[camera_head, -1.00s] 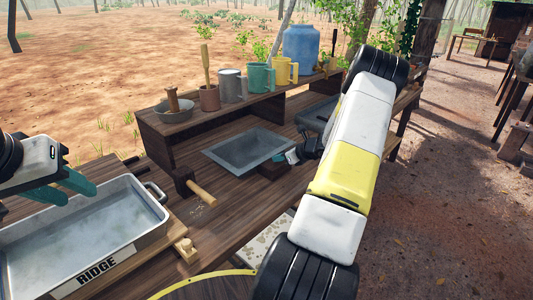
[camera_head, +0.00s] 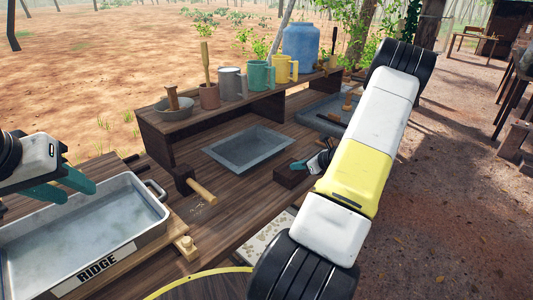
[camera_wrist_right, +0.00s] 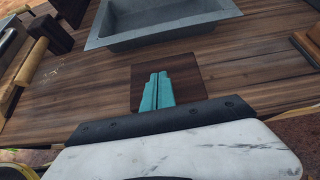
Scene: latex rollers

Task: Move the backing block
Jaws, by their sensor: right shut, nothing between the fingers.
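The backing block, a small dark brown block (camera_head: 290,177), sits on the plank table just right of the sunken grey tray. In the right wrist view it is a dark square (camera_wrist_right: 188,82) below the fingertips. My right gripper (camera_head: 303,165) is at the block's top edge, its teal fingers shut together with nothing between them. In the wrist view the fingertips (camera_wrist_right: 158,76) overlap the block; I cannot tell if they touch it. My left gripper (camera_head: 72,188) hangs over the metal basin with its teal fingers apart and empty.
The grey tray (camera_head: 248,147) lies beside the block. A mallet (camera_head: 200,191) lies to the left, by the RIDGE basin (camera_head: 150,238). A shelf (camera_head: 205,128) with mugs and pots stands behind. Another grey tray (camera_head: 335,108) is at the back right. Bare planks surround the block.

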